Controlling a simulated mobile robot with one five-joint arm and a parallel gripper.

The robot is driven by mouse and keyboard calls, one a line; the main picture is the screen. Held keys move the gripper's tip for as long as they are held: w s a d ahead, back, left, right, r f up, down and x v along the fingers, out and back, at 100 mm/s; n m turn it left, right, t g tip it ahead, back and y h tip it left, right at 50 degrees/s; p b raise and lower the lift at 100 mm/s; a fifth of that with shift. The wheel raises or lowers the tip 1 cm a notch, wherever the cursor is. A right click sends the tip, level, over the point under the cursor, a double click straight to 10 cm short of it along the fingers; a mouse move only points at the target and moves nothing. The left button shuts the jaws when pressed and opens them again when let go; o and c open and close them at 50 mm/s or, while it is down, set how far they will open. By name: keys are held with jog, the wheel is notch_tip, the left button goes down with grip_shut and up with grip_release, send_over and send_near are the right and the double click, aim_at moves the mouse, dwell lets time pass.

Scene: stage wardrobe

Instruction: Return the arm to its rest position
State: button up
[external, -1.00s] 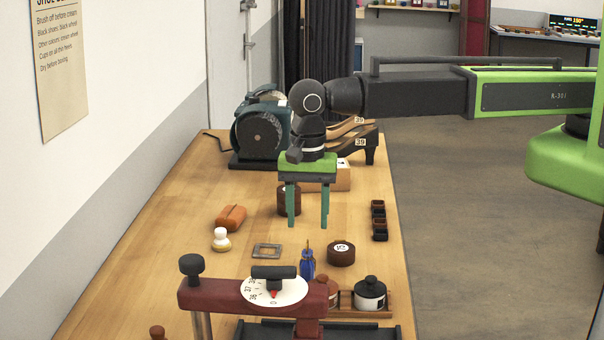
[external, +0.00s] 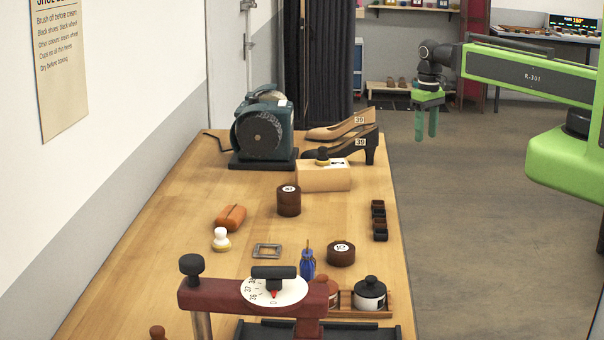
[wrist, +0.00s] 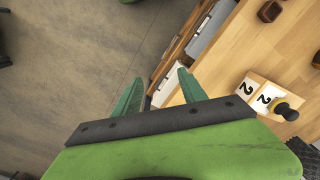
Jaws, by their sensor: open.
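My gripper (external: 426,123) is in the air to the right of the workbench, over the grey floor in the external view. Its green fingers point down. They are apart with nothing between them. In the wrist view my gripper (wrist: 158,88) is also open and empty, with the bench edge and floor below it. My arm is drawn back and bent above the floor, clear of the bench.
The floor (external: 470,250) right of the bench is clear.

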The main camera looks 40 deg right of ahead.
jog(key=shift+d, duration=0.15)
notch_tip(320, 180, down, 4)
jog(key=b, duration=0.3)
jog(key=shift+r+b, duration=0.2)
jog(key=shift+b, duration=0.1)
dwell(0.6)
